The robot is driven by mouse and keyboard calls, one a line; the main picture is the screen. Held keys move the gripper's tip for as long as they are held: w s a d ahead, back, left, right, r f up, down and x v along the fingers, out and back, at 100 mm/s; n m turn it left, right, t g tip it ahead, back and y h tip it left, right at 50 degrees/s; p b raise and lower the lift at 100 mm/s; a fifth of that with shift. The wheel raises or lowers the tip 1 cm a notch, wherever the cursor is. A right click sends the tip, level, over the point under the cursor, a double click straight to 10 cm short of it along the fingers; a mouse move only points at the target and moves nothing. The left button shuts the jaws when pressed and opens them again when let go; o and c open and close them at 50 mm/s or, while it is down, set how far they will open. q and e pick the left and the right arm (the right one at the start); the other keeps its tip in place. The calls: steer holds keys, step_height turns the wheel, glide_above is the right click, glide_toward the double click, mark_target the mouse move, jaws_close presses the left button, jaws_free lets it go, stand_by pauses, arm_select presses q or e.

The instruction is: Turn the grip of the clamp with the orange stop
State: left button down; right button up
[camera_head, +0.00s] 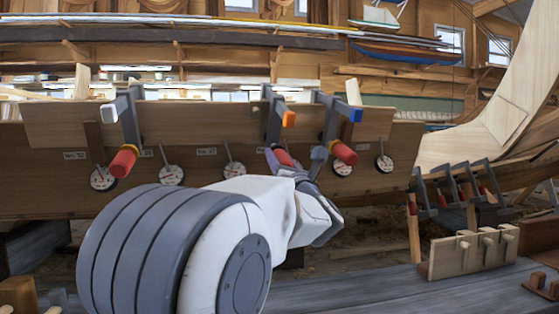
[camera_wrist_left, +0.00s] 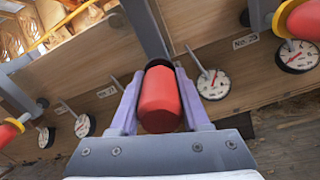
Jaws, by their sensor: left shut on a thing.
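The clamp with the orange stop (camera_head: 288,119) is the middle one of three on the plank edge in the head view. Its red grip (camera_head: 283,158) is partly hidden behind my left gripper (camera_head: 299,163). In the left wrist view the red grip (camera_wrist_left: 160,98) sits between the two purple fingers of my left gripper (camera_wrist_left: 157,100), which are shut on its sides. The clamp's grey bar (camera_wrist_left: 145,25) runs up behind the grip. My right gripper is in neither view.
Several white dials (camera_head: 171,175) line the plank below. Spare clamps (camera_head: 462,185) hang on a rack at right.

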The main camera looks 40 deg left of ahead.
arm_select(q)
steer(key=shift+f+m+b, duration=0.1)
steer(key=shift+m+b, duration=0.2)
steer(key=shift+m, duration=0.8)
steer(key=m, duration=0.3)
steer(key=shift+g+y, duration=0.3)
steer(key=m, duration=0.3)
steer(key=shift+m, duration=0.4)
steer(key=m, duration=0.2)
steer(key=shift+m, duration=0.4)
steer(key=m+p, duration=0.2)
steer(key=m, duration=0.4)
steer(key=m+p, duration=0.1)
steer(key=m, duration=0.3)
steer(key=shift+r+y, duration=0.2)
steer(key=shift+y, duration=0.1)
steer(key=shift+m+t+p, duration=0.4)
steer(key=shift+m+p, duration=0.45)
steer(key=shift+m, duration=1.05)
